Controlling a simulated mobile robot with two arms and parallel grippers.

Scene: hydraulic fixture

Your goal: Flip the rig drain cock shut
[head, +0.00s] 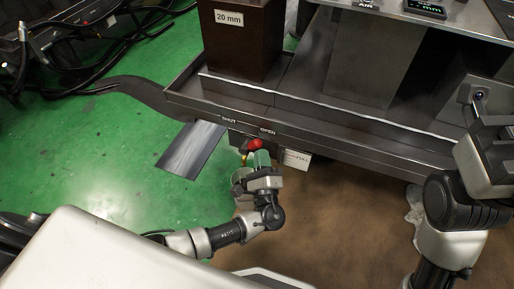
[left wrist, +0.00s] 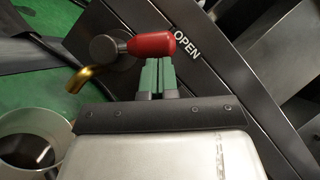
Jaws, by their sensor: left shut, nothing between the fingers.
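The drain cock's red handle (head: 255,143) is on the front of the rig, below its tray edge. In the left wrist view the red handle (left wrist: 152,45) points right from the grey cock body (left wrist: 104,47), toward the OPEN label (left wrist: 187,43). A brass spout (left wrist: 82,78) curves down from the body. My left gripper (head: 262,157) is shut and empty. Its green fingertips (left wrist: 158,66) are at the near side of the handle, very close to it; I cannot tell whether they touch. My right arm shows at the right edge, but its fingers are not seen.
The SHUT label (head: 229,118) is left of the OPEN label on the rig's edge. A round metal container (left wrist: 30,145) stands below the spout. A white tag (head: 296,160) hangs right of the cock. A grey plate (head: 192,150) is to the left, over green floor.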

